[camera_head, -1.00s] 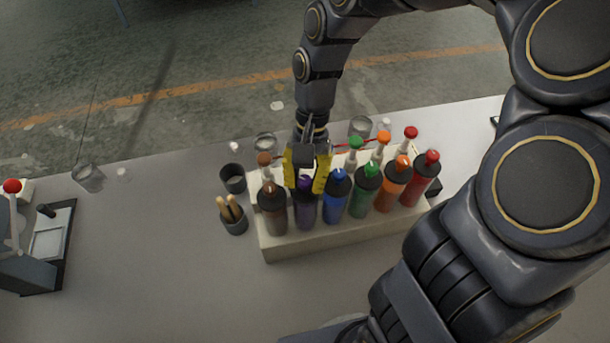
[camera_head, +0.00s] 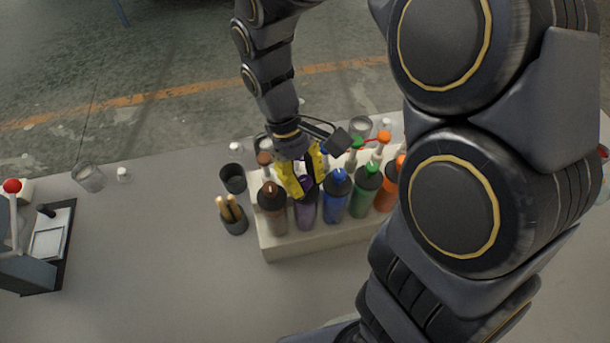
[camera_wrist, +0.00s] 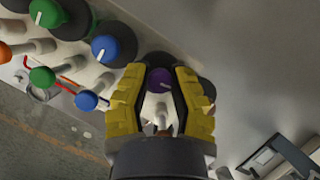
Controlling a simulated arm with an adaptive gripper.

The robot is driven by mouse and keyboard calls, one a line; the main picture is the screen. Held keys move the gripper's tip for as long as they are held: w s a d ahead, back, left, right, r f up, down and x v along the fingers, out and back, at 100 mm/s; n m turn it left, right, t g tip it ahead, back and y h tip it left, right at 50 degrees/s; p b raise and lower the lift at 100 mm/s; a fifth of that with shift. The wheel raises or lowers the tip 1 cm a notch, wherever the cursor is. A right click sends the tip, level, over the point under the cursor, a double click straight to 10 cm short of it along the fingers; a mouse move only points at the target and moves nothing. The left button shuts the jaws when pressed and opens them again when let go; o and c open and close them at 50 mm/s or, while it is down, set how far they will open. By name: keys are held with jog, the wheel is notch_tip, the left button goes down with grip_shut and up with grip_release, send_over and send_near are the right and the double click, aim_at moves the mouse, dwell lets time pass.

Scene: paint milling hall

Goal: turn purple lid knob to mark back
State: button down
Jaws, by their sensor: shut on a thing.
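The purple bottle (camera_head: 306,214) stands in the front row of the rack, between the brown and blue bottles. Its purple lid knob (camera_wrist: 158,79) shows between the fingers in the wrist view, with a short white mark pointing down and slightly right in that picture. My gripper (camera_head: 305,190) comes down from above, and its yellow fingers are shut on the purple knob, one on each side. In the head view the fingers hide most of the knob, so its mark is not clear there.
The brown bottle (camera_head: 272,207) and blue bottle (camera_head: 336,196) are close on either side. Several smaller nozzle bottles stand behind in the pale rack (camera_head: 290,249). A cup of wooden sticks (camera_head: 232,216) and a dark cup (camera_head: 233,178) stand left. The table's front left is clear.

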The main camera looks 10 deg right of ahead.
jog(key=n+h, duration=0.1)
jog(key=n, duration=0.2)
jog(key=shift+s+n+t, duration=0.1)
jog(key=shift+n+t, duration=0.3)
jog(key=n+t+h, duration=0.1)
jog(key=n, duration=0.2)
jog(key=shift+n, duration=0.3)
jog(key=n+t, duration=0.1)
jog(key=n, duration=0.2)
jog(key=shift+n+t, duration=1.1)
jog(key=shift+n, duration=1.3)
jog(key=c, duration=0.8)
grip_release()
jog(key=shift+c, duration=0.2)
